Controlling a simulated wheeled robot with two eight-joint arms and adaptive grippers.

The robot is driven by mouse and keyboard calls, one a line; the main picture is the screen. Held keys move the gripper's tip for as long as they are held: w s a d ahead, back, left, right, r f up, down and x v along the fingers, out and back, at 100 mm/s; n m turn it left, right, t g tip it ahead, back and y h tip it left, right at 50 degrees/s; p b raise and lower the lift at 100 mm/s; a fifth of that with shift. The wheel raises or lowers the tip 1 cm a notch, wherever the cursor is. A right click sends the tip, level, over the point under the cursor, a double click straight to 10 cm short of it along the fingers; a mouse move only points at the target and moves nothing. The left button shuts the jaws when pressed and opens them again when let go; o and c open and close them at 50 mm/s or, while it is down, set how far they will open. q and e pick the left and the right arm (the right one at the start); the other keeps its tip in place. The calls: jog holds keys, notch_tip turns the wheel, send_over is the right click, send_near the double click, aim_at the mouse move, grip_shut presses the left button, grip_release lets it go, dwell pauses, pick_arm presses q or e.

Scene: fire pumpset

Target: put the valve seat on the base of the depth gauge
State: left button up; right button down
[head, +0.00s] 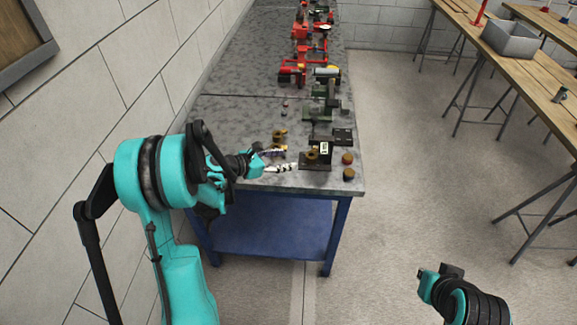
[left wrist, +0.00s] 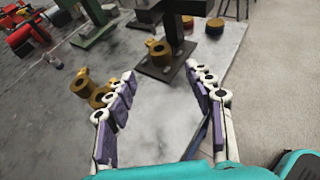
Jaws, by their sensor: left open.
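The depth gauge has a dark upright post and a flat dark base (head: 314,166), near the front right corner of the grey table. A brass ring-like part with a lug, which looks like a valve seat (head: 312,153), sits on this base. In the left wrist view the brass part (left wrist: 160,53) shows on the base (left wrist: 164,70) beside the post. My left gripper (head: 281,160) is open and empty, just left of the base. Its white and purple fingers (left wrist: 165,92) are spread over bare table in the left wrist view. My right arm shows at the lower right, its gripper unclear.
More brass parts (head: 279,136) lie behind my left gripper; they also show in the left wrist view (left wrist: 80,86). Two round brown parts (head: 347,158) stand right of the gauge near the table edge. Green and red fixtures fill the table behind. A wall runs along the left.

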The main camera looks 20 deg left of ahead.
pick_arm(q)
jog(key=s+d+r+m+g+y, duration=0.2)
jog(key=s+d+r+m, duration=0.1)
jog(key=s+d+m, duration=0.3)
jog(key=s+d+r+m+g+y, duration=0.1)
jog(key=s+d+r+m+g, duration=0.2)
jog(key=s+m, duration=0.5)
jog(key=s+m+t+y, duration=0.1)
jog(key=s+m+y, duration=0.3)
jog(key=s+m, duration=0.9)
jog(key=shift+s+d+r+m, duration=0.15)
jog(key=shift+d+m, duration=0.05)
jog(key=shift+m, duration=0.7)
